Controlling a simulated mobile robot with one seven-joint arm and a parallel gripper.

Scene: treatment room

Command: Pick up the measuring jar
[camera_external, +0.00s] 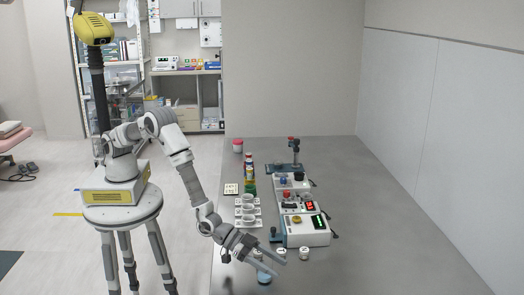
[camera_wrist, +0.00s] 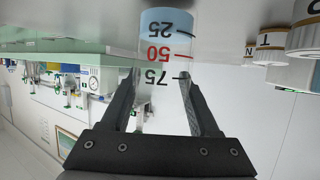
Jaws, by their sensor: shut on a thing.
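The measuring jar (camera_wrist: 163,38) is clear with a blue lower part and printed marks 25, 50 and 75. It appears upside down in the wrist view, its base toward the grey table surface at the top. My gripper (camera_wrist: 158,80) is shut on the jar, one finger on each side near the 75 mark. In the external view my gripper (camera_external: 280,266) is low over the near end of the table, and the jar's blue part (camera_external: 264,278) shows just below the fingers. I cannot tell whether the base touches the table.
White lettered jars (camera_external: 304,254) stand close to the right of my gripper; they also show in the wrist view (camera_wrist: 303,38). A white device with a green display (camera_external: 306,231) stands behind them. White cups (camera_external: 248,210) line the left side. The table's right side (camera_external: 400,230) is clear.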

